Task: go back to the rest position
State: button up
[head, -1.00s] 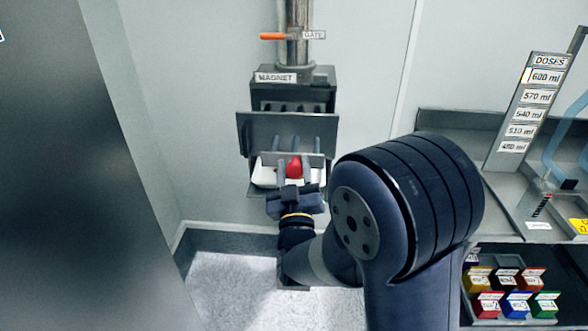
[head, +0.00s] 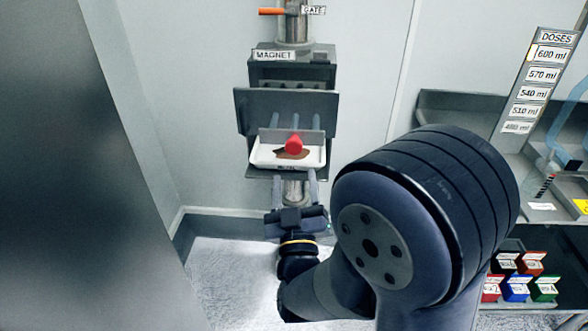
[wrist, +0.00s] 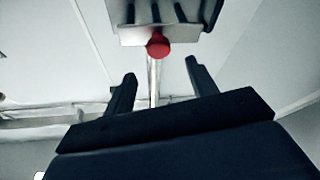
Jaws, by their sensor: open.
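My gripper (head: 296,184) is open and empty, below and in front of the magnet box (head: 290,68) in the head view. Its two fingers point up, apart from each other, with a pipe showing behind them. A white tray (head: 262,154) with a red knob (head: 294,144) and a brown patch of material (head: 283,154) sits on the box's lower shelf, above my fingertips. In the wrist view the open gripper (wrist: 160,78) shows two dark fingers, and the red knob (wrist: 158,46) is beyond them. Nothing is between the fingers.
An orange gate handle (head: 272,12) is on the pipe above the box. At right stand a dose scale (head: 538,80) on a grey bench and a rack with several coloured blocks (head: 516,287). A dark panel (head: 60,180) fills the left. The floor below is clear.

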aim_at(294, 149)
jog(key=shift+s+d+f, duration=0.1)
jog(key=shift+s+f, duration=0.15)
jog(key=shift+s, duration=0.45)
jog(key=p+x, duration=0.3)
jog(key=x, duration=0.8)
jog(key=shift+f, duration=0.15)
